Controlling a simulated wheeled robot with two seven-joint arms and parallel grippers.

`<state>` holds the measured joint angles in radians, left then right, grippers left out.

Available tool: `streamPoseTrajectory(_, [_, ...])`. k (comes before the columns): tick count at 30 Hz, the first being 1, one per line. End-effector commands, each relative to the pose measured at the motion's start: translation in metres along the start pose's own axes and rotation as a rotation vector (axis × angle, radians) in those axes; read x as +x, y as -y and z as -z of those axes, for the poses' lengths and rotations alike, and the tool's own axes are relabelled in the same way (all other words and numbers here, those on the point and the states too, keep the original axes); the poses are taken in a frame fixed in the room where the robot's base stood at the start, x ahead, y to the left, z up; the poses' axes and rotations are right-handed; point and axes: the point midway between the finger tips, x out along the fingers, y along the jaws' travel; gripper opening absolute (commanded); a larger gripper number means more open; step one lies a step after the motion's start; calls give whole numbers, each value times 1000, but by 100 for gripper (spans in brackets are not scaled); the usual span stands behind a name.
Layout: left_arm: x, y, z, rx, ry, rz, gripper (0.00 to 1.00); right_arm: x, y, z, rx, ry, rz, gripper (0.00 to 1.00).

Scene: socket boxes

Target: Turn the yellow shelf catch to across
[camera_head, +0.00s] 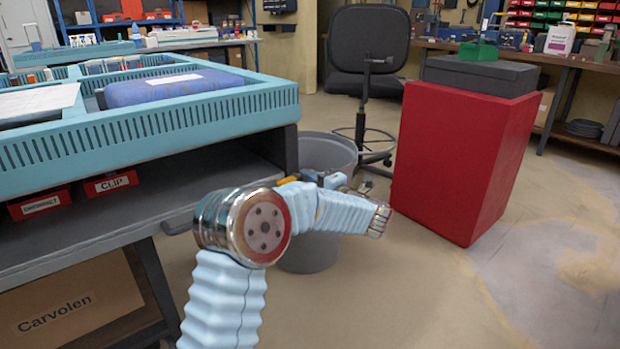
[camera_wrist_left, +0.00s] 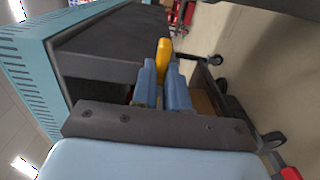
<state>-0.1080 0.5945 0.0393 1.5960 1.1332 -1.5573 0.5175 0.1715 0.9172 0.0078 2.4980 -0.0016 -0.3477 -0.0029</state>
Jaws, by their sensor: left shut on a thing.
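The yellow shelf catch (camera_wrist_left: 164,50) shows in the left wrist view between the two blue fingers of my left gripper (camera_wrist_left: 162,76). The gripper is shut on it, and its far end sticks out beyond the fingertips. The part between the fingers is partly hidden. In the head view a small yellow bit (camera_head: 287,180) shows beside my left gripper (camera_head: 306,177), by the right end of the shelf bench; my own arm hides most of the catch there. I cannot tell the catch's exact angle. My right gripper is not in view.
The blue-rimmed bench (camera_head: 150,128) with a dark shelf stands at the left, with red labelled boxes (camera_head: 110,184) under it. A grey bin (camera_head: 308,255) stands just behind my left arm. A red box stand (camera_head: 455,160) is to the right. The floor at the lower right is clear.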

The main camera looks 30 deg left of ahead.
Motion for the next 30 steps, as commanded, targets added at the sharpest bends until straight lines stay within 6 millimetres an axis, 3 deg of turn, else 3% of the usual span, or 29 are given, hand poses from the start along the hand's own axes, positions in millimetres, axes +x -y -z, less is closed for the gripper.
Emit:
streamPoseTrajectory(12, [-1, 2, 0, 11, 1, 3, 0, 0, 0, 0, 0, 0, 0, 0])
streamPoseTrajectory(13, [-1, 2, 0, 11, 1, 3, 17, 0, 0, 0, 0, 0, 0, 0])
streamPoseTrajectory(18, [0, 2, 0, 10, 1, 2, 39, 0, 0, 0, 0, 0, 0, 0])
streamPoseTrajectory(26, [-1, 1, 0, 8, 1, 1, 39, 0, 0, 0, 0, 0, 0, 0])
streamPoseTrajectory(30, [-14, 0, -1, 7, 2, 1, 39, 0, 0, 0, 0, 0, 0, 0])
